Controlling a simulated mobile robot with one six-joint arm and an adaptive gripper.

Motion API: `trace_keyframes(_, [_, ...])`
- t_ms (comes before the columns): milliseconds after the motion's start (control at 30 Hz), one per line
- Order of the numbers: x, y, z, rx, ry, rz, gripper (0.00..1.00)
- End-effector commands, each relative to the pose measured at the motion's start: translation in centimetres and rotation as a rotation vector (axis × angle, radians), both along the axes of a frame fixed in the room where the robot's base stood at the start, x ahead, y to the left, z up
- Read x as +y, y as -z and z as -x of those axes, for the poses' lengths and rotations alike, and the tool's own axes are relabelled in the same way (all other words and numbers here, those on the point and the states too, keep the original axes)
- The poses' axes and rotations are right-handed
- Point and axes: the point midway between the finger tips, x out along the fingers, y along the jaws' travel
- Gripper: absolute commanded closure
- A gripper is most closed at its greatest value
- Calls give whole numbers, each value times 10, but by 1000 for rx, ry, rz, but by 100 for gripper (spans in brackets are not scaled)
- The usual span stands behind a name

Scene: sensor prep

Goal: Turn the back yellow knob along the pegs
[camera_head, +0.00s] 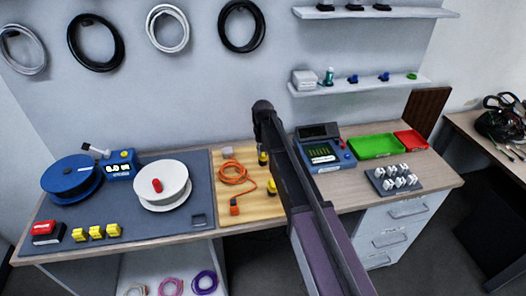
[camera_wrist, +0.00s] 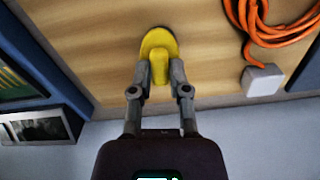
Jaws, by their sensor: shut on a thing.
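The back yellow knob (camera_wrist: 158,42) has a round base and a raised grip, and sits on the wooden board (camera_wrist: 90,40). My gripper (camera_wrist: 160,75) is shut on its raised grip, one finger on each side, in the wrist view. In the head view the back knob (camera_head: 263,159) shows just below the end of my arm, near the wall. A front yellow knob (camera_head: 272,187) stands nearer on the same board, partly beside my arm. I cannot make out the pegs clearly.
An orange cable (camera_head: 236,176) lies coiled left of the knobs, close to a pale block (camera_head: 227,152). A blue tester (camera_head: 325,155) stands to the right. A white spool (camera_head: 162,182) stands further left. My arm hides part of the bench.

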Motion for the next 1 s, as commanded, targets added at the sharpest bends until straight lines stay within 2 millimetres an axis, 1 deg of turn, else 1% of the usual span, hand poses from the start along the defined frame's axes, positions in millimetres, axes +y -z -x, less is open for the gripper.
trace_keyframes(133, [-1,1,2,4,-81,1,100])
trace_keyframes(300, [-1,1,2,4,-135,1,100])
trace_keyframes(767, [-1,1,2,5,-154,1,100])
trace_keyframes(800, [-1,1,2,5,-154,1,74])
trace_keyframes(867, [-1,1,2,5,-154,1,56])
trace_keyframes(900, [-1,1,2,4,-154,1,45])
trace_keyframes(933, [-1,1,2,4,-153,1,43])
trace_keyframes(1000, [-1,0,1,3,-153,1,43])
